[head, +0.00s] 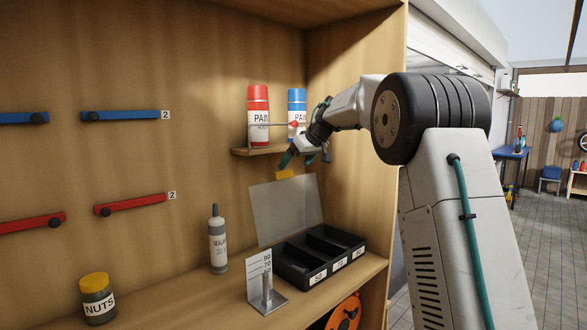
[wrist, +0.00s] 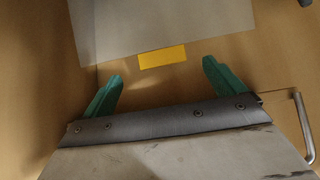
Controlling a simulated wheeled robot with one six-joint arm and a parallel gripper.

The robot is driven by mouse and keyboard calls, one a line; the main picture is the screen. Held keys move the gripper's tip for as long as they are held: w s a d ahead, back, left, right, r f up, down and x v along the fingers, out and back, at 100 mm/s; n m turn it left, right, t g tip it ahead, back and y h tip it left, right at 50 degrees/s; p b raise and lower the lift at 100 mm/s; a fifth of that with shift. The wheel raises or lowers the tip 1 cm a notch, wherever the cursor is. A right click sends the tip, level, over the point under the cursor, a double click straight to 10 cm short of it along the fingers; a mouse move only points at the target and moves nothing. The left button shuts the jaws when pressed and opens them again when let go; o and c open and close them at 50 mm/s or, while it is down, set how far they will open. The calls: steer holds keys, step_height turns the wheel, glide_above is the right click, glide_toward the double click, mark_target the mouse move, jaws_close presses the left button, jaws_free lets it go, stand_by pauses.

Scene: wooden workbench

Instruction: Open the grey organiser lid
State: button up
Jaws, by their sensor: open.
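The grey organiser (head: 283,268) is a dark tray with several labelled compartments on the bench shelf. Its pale grey lid (head: 287,210) stands raised behind the compartments, leaning back, so they lie uncovered. A yellow tab (head: 285,174) sits at the lid's upper edge. The lid (wrist: 155,25) fills the top of the wrist view, with the yellow tab (wrist: 162,57) between my fingertips in the picture. My gripper (head: 305,158) is open and empty, with green fingers, just above the tab. In the wrist view my gripper (wrist: 163,73) shows a gap to the tab on both sides.
Red (head: 258,115) and blue (head: 297,108) paint cans stand on a small shelf (head: 262,150) close behind my gripper. A sealant bottle (head: 218,245), a stand with a number card (head: 259,265) and a nuts jar (head: 98,300) stand left of the organiser.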

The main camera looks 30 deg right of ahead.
steer(key=v, duration=0.4)
steer(key=shift+s+d, duration=0.1)
stand_by(0.4)
